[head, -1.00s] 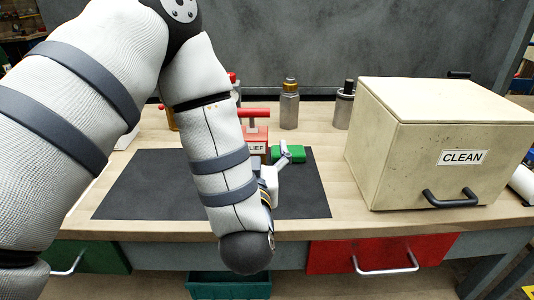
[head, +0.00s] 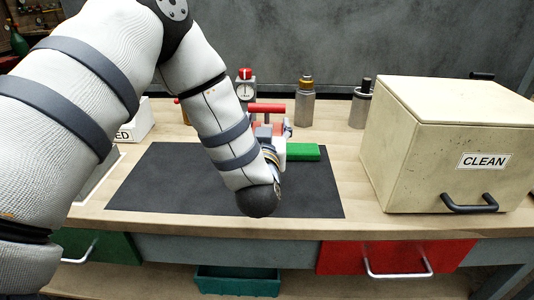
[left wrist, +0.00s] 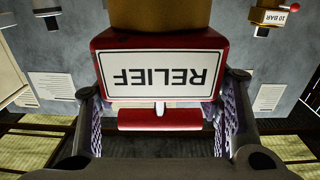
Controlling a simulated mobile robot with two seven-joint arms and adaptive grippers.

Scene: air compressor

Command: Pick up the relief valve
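The relief valve is a red block with a white RELIEF label, a red crossbar handle and a brass body. In the left wrist view the relief valve (left wrist: 162,72) fills the middle, its label upside down. My left gripper (left wrist: 160,108) has its fingers spread on either side of it; I cannot tell whether the pads touch it. In the head view the red handle of the relief valve (head: 267,108) shows above my left gripper (head: 284,140), and my forearm hides most of the block. My right gripper is not in view.
A green block (head: 303,152) lies just right of the valve. A CLEAN box (head: 415,150) fills the right side. The black mat (head: 160,185) is bare at left.

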